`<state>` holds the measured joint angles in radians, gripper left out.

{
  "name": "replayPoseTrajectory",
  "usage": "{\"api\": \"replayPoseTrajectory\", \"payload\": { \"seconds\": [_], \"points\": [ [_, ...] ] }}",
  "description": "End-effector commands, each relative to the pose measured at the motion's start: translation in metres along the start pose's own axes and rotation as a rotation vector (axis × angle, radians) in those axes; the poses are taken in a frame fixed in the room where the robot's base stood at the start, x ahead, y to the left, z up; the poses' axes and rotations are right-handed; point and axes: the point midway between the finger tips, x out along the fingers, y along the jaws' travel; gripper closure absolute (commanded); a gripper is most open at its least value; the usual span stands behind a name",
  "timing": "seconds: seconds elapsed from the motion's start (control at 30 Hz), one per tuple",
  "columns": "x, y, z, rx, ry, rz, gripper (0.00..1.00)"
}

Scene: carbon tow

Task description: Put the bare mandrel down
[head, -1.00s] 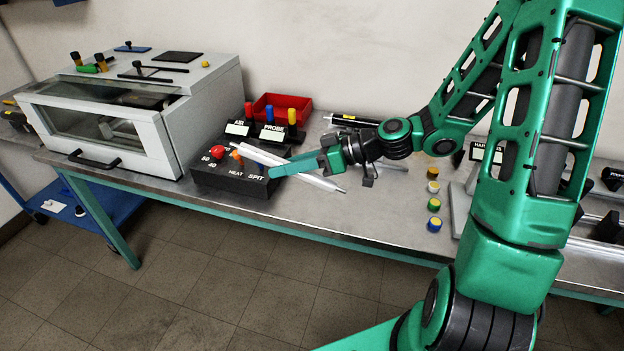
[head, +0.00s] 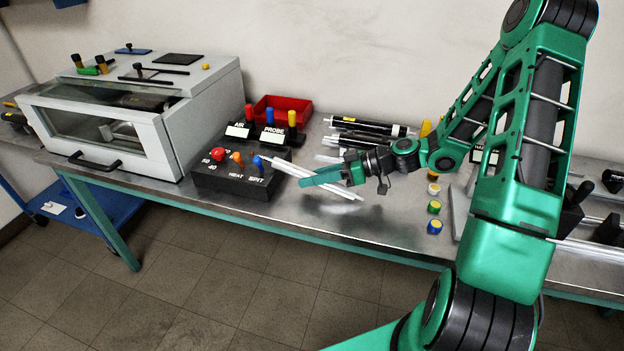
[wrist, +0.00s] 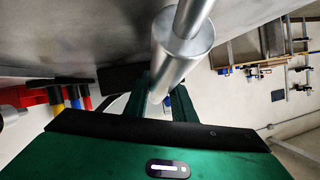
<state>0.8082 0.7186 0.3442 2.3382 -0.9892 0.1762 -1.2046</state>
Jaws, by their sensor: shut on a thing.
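The bare mandrel, a pale silver rod (head: 285,166), slants across my gripper in the head view, its left end by the black control box and its right end lower, over the bench. My gripper (head: 325,177) is shut on it, the green fingers covering its middle. In the wrist view the mandrel (wrist: 183,45) is a smooth, bare metal cylinder with a thinner shaft at its upper end. It appears held above the steel bench (head: 335,222); the exact gap cannot be told.
The black control box (head: 230,182) with coloured knobs stands left of my gripper. Behind are a red bin (head: 283,108), AIR and PROBE levers (head: 270,134) and dark rods (head: 365,125). Coloured caps (head: 434,207) sit to the right. Bare bench lies in front, near its edge.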

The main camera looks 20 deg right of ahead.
Motion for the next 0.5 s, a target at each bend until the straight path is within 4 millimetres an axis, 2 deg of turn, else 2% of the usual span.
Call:
{"api": "replayPoseTrajectory", "payload": {
  "seconds": [0.4,0.43,0.5],
  "points": [
    [0.0025,0.0017,0.0054,0.0,0.001,0.0,1.0],
    [0.0024,0.0019,0.0056,0.0,0.0,0.0,0.72],
    [0.0023,0.0018,0.0054,0.0,0.0,0.0,0.58]
  ]
}}
